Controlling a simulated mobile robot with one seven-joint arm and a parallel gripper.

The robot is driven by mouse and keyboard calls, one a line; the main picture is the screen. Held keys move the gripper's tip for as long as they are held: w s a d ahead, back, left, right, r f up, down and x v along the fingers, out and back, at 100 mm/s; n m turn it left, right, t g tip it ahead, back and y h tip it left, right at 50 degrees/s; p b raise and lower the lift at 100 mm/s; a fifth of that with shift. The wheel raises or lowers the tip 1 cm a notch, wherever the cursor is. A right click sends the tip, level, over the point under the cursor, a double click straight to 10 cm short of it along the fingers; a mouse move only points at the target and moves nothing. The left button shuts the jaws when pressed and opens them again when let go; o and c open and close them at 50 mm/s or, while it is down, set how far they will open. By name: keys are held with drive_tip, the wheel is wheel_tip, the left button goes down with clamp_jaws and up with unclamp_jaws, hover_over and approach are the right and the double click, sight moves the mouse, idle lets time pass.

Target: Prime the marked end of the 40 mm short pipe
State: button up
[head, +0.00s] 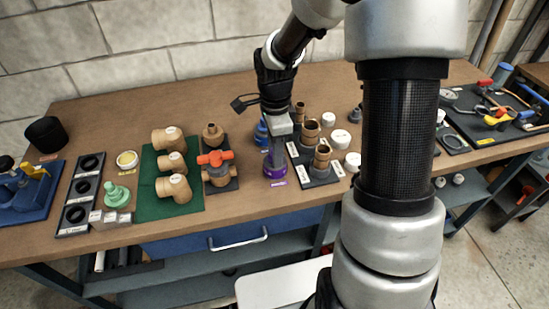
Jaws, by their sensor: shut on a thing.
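A purple can (274,172), which looks like the primer, stands near the table's front edge with a small purple label before it. My gripper (277,148) points down right over the can and is shut at its top. The jaws hide the top, so I cannot tell whether they hold the cap alone or the can's neck. Brown pipe pieces stand upright on a dark tray (316,183) just right of my gripper, the nearest one (322,157) at its front. I cannot tell which piece is the 40 mm short pipe, and no end mark is legible.
A blue can (261,132) stands close behind the purple one. White caps (340,138) lie right of the tray. An orange-handled valve (217,158) and a green mat (153,206) with brown fittings are to the left. My arm hides part of the table's right side.

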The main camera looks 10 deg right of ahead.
drive_tip(key=shift+s+f, duration=0.1)
drive_tip(key=shift+f, duration=0.05)
drive_tip(key=shift+r+p, duration=2.5)
drive_tip(key=shift+r, duration=1.3)
